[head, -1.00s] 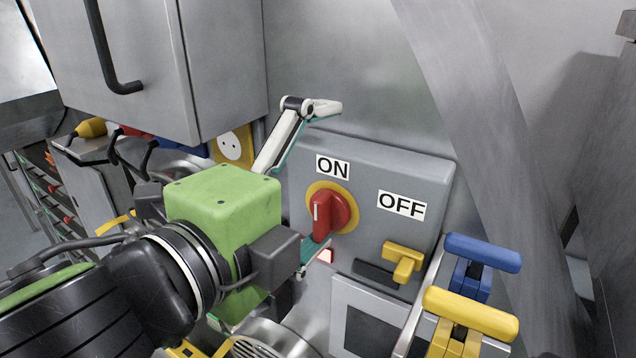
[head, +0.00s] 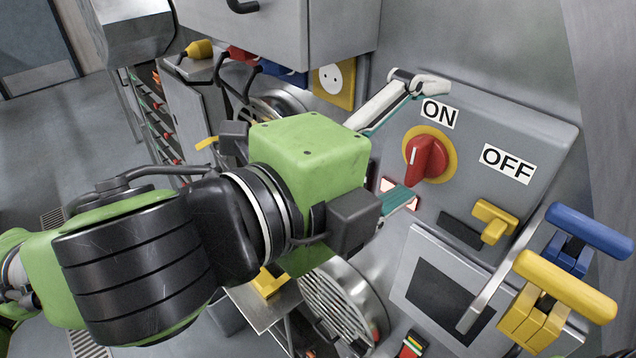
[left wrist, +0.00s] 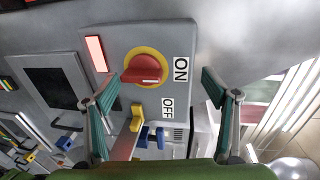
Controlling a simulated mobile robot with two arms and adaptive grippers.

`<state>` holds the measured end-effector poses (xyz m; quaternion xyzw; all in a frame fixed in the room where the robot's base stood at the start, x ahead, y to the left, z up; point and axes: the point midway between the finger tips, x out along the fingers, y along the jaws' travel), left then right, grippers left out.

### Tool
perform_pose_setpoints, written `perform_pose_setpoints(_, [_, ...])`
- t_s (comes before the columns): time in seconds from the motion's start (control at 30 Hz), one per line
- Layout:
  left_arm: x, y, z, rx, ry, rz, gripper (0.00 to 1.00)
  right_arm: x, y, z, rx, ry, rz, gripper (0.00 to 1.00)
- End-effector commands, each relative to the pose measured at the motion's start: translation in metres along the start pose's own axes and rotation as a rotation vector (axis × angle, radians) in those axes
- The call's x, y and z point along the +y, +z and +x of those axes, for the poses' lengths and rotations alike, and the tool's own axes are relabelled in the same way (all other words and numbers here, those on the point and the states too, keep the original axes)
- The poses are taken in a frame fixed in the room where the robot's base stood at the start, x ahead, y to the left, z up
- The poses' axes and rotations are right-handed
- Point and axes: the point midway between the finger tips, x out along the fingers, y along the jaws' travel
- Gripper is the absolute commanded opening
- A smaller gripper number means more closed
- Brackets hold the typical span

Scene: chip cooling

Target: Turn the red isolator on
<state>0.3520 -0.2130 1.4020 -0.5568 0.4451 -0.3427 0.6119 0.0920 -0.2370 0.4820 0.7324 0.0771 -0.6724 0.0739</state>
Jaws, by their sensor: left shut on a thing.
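The red isolator (head: 427,160) is a rotary knob on a yellow round plate (head: 410,132), fixed to a grey panel. My right gripper is not in view.
A yellow handle (head: 494,221) sits below the knob. Blue (head: 590,230) and yellow (head: 565,288) levers stick out at lower right. A grey cabinet (head: 340,45) hangs above my left gripper. A lit rectangle (left wrist: 96,54) is beside the knob.

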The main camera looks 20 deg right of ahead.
Motion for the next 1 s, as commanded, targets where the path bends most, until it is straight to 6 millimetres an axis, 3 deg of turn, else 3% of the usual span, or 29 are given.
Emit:
perform_pose_setpoints(0.03, [-0.021,-0.002,-0.010,0.006,-0.054,0.014,0.60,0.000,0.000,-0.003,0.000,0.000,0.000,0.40])
perform_pose_setpoints(0.23, [-0.017,-0.002,-0.023,0.003,-0.048,0.012,0.57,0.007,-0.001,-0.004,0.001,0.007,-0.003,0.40])
perform_pose_setpoints(0.63, [-0.008,0.000,-0.049,0.000,-0.039,0.008,0.57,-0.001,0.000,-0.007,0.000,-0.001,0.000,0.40])
perform_pose_setpoints(1.0, [-0.001,0.003,-0.059,-0.005,-0.037,0.006,0.57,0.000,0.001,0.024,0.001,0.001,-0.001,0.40])
